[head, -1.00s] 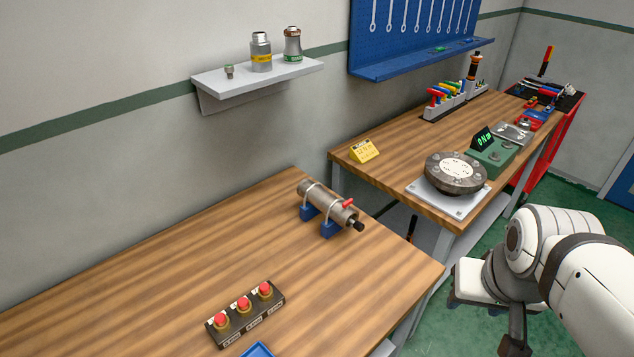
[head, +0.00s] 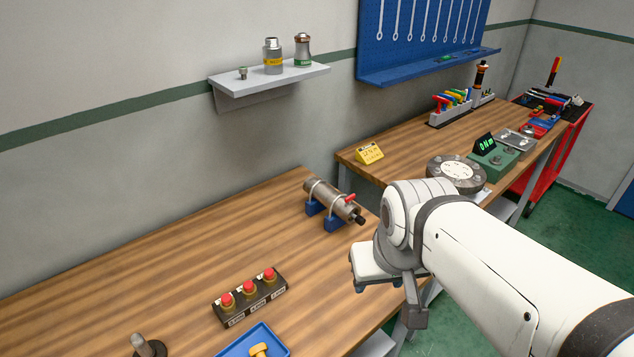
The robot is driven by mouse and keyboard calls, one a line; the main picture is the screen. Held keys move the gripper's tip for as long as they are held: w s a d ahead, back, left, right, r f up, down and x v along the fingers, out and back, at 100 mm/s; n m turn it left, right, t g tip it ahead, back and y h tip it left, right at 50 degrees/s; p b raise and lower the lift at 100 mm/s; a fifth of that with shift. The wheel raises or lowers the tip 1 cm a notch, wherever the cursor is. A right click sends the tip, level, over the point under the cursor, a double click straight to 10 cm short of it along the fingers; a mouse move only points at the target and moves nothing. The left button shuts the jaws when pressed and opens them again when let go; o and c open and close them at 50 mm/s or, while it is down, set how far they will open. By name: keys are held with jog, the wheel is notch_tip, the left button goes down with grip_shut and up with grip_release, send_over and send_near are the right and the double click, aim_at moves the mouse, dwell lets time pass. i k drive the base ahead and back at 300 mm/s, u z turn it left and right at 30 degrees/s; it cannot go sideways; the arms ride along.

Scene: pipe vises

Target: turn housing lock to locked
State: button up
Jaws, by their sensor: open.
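A grey-brown cylindrical housing (head: 328,198) lies clamped across blue supports (head: 334,223) near the back right edge of the front bench. A small red lever (head: 350,198), which appears to be the housing lock, stands out on its right end beside a black knob. The lever's exact setting is too small to tell. My gripper (head: 378,286) points down to the right of and nearer than the housing, near the bench's right edge. Its two bluish fingertips look apart, with nothing visible between them. It is clear of the housing and lever.
A box with several red buttons (head: 249,296) and a blue tray (head: 230,343) stand at the front of the bench. A round flange (head: 457,174) and a green display box (head: 494,158) stand on the second bench. The bench left of the housing is clear.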

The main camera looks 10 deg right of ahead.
aim_at(347, 199)
jog(key=u, duration=2.35)
jog(key=k, duration=1.2)
jog(key=z, duration=1.4)
jog(key=i, duration=1)
jog(key=u, duration=0.1)
